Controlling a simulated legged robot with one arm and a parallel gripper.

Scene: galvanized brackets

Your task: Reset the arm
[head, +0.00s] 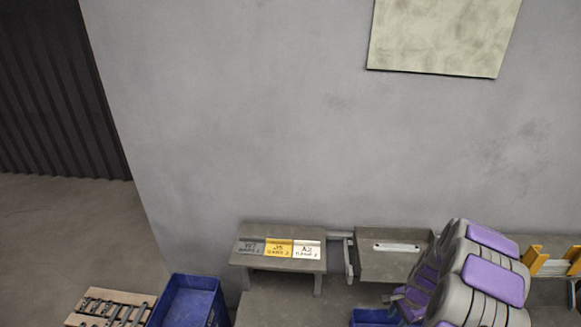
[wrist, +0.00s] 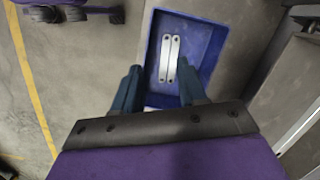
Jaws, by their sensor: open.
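My gripper (wrist: 158,88) is open in the wrist view, its two blue-grey fingers spread apart with nothing held between them. Below it is a blue bin (wrist: 215,45), with two pale metal brackets (wrist: 169,58) lying side by side inside. A small white patch shows between the fingers near the bin's near edge; I cannot tell what it is. In the head view my purple and grey arm is folded at the lower right. A blue bin (head: 368,318) shows partly beside it, cut off by the frame's lower edge.
A small table (head: 243,232) holds grey, yellow and white labelled plates. Right of it, a grey panel (head: 375,268) carries a metal bracket (head: 396,247). Another blue bin (head: 190,300) and a wooden pallet (head: 80,319) with metal parts stand lower left. Yellow parts (head: 540,262) are at right. Floor at left is clear.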

